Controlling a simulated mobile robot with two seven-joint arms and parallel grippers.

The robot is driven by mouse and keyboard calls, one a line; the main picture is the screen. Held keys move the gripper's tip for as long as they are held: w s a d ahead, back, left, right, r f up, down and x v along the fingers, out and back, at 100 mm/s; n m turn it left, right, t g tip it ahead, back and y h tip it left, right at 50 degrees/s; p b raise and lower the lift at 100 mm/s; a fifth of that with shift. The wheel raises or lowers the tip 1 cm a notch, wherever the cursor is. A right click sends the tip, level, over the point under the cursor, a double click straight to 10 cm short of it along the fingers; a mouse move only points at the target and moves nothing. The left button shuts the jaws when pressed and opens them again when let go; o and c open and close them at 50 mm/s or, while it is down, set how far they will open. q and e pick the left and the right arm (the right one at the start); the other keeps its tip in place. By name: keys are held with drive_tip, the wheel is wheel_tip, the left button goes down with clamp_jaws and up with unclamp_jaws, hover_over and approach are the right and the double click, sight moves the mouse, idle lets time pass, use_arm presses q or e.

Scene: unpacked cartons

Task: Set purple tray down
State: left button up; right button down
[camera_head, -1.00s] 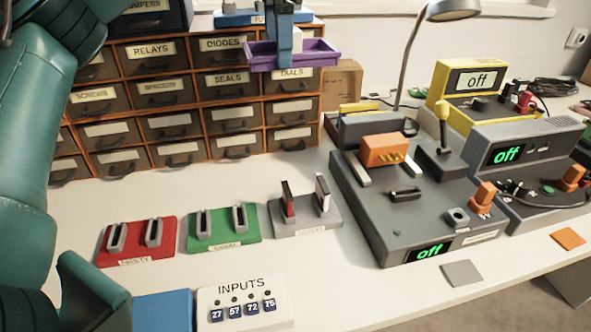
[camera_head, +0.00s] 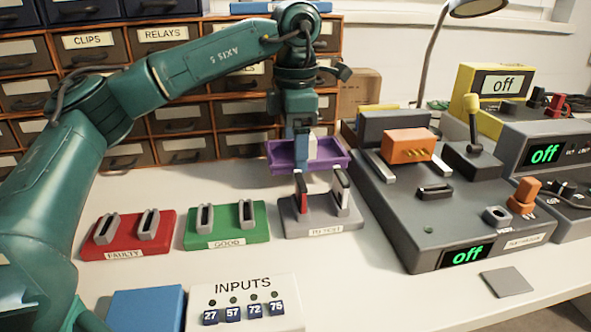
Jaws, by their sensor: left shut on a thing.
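The purple tray (camera_head: 338,160) is near the middle of the bench, just behind the grey to-test stand (camera_head: 322,218). It is level and low, close to the bench top; I cannot tell whether it touches. My left gripper (camera_head: 301,160) points down and is shut on the tray. My right gripper is not in view.
Behind the tray stands a drawer cabinet (camera_head: 186,149). The to-test stand holds two upright pieces. Red (camera_head: 127,235) and green (camera_head: 227,226) holders stand left, an inputs box (camera_head: 244,301) in front, and a grey tester (camera_head: 418,236) right.

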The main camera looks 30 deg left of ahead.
use_arm(q)
drive_tip(key=shift+f+b, duration=0.6)
drive_tip(key=shift+f, duration=1.6)
drive_tip(key=shift+f, duration=0.1)
drive_tip(key=o, duration=0.7)
